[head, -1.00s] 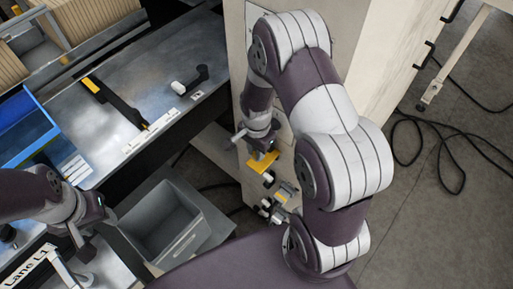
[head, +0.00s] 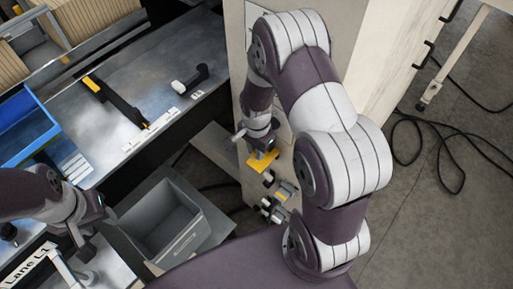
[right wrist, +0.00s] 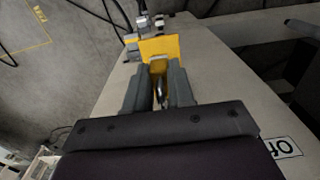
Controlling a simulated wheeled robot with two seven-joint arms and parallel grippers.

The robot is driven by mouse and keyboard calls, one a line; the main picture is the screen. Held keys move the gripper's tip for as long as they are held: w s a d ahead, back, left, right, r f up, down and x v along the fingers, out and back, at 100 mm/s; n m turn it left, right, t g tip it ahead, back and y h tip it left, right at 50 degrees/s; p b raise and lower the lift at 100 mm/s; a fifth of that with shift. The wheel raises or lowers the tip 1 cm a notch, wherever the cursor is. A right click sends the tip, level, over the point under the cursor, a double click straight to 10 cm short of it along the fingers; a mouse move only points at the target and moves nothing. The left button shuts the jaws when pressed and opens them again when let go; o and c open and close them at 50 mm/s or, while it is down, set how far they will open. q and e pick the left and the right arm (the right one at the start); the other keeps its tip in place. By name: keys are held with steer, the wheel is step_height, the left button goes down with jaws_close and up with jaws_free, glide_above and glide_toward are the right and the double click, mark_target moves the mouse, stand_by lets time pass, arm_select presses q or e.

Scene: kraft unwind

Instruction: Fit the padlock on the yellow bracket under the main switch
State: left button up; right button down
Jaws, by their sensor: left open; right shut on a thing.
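The yellow bracket (head: 260,163) stands out from the pale cabinet face; it also shows in the right wrist view (right wrist: 172,46), just past my fingertips. My right gripper (head: 262,153) is at the bracket, and in the right wrist view its dark fingers (right wrist: 161,88) are shut on a small, partly hidden metallic thing, which looks like the padlock (right wrist: 160,90). A pale, shackle-like part shows against the yellow plate. I cannot tell whether it passes through the bracket. My left gripper (head: 88,242) is open and empty at the lower left, away from the cabinet.
Grey and dark fittings (head: 275,207) sit on the cabinet below the bracket. A grey bin (head: 192,246) stands left of the cabinet. A blue tray (head: 50,132) and a metal bench (head: 150,77) are further left. A black cable (head: 440,150) lies on the floor at right.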

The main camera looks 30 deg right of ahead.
steer(key=shift+s+p, duration=0.25)
steer(key=shift+p, duration=0.2)
stand_by(0.4)
steer(key=shift+w+r, duration=0.15)
steer(key=shift+w, duration=0.3)
stand_by(0.4)
steer(key=shift+s+f, duration=0.4)
steer(key=shift+f, duration=0.05)
stand_by(0.5)
steer(key=shift+s+a+f, duration=0.1)
steer(key=shift+s+f, duration=0.15)
steer(key=shift+s, duration=0.05)
steer(key=shift+r+p, duration=0.1)
steer(key=shift+p, duration=0.2)
stand_by(0.4)
steer(key=shift+s+r, duration=0.1)
steer(key=shift+r, duration=0.1)
steer(key=shift+r+p, duration=0.2)
steer(key=shift+p, duration=0.15)
